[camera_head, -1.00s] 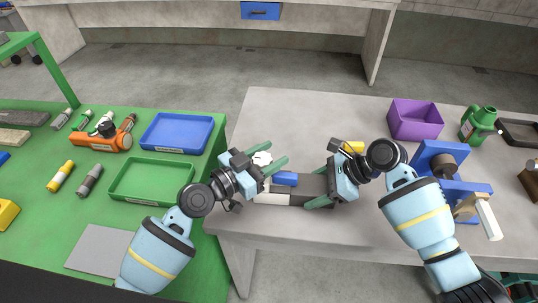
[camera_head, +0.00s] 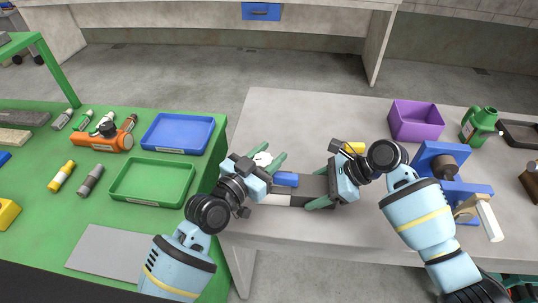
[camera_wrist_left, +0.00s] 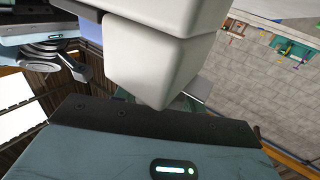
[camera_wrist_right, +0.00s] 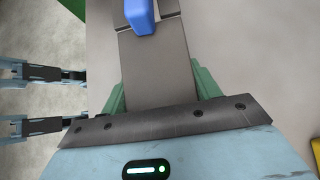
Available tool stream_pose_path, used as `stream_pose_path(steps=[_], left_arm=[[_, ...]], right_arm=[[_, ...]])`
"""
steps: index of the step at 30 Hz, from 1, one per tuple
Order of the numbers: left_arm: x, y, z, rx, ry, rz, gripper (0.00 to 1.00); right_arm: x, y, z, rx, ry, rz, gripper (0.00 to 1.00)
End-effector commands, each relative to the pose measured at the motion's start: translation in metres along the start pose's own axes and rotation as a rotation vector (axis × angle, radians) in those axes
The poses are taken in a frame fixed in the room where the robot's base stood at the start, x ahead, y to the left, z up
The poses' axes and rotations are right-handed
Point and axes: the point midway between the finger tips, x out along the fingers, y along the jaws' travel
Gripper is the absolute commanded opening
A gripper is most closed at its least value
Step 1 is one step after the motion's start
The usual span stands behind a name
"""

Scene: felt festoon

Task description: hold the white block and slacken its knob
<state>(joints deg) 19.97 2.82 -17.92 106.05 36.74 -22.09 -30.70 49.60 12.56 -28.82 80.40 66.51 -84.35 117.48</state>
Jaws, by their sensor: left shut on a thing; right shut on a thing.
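A white knob (camera_head: 262,159) shows between the fingers of my left gripper (camera_head: 271,154), which is shut on it. In the left wrist view a white rounded body (camera_wrist_left: 150,60) fills the space close in front of the gripper. Below the knob, a white block (camera_head: 275,199) lies on the grey table, partly hidden by my left gripper. A dark grey bar (camera_head: 312,187) adjoins it on the right, with a blue piece (camera_head: 286,179) at its far side. My right gripper (camera_head: 322,190) is shut on the grey bar, which also shows between its green fingers in the right wrist view (camera_wrist_right: 160,75).
A purple bin (camera_head: 415,120), a green can (camera_head: 478,125) and a blue stand (camera_head: 440,160) occupy the table's right side. A yellow piece (camera_head: 354,147) lies behind my right gripper. The green table at left holds blue (camera_head: 178,132) and green (camera_head: 152,181) trays. The grey table's back left is clear.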

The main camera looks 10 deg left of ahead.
Motion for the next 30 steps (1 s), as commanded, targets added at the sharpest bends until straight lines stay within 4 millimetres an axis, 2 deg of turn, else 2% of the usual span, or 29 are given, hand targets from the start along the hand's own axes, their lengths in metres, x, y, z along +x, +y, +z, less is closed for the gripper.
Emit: stream_pose_path(steps=[14, 15, 19, 30], left_arm=[[-0.0007, 0.0007, 0.0017, -0.004, -0.004, -0.031, 0.17], [-0.0007, 0.0007, 0.0018, -0.004, -0.004, -0.031, 0.44], [-0.0007, 0.0003, 0.0015, -0.003, -0.004, -0.032, 0.61], [-0.0047, -0.0006, 0.0011, -0.002, -0.003, -0.033, 0.62]], right_arm=[[0.0003, -0.0006, -0.001, 0.006, 0.001, -0.002, 0.31], [0.0003, -0.0006, -0.0011, 0.006, 0.001, -0.002, 0.31], [0.0004, -0.0005, -0.001, 0.005, 0.001, -0.002, 0.31], [0.0005, 0.0001, -0.0009, 0.003, 0.002, 0.0, 0.31]])
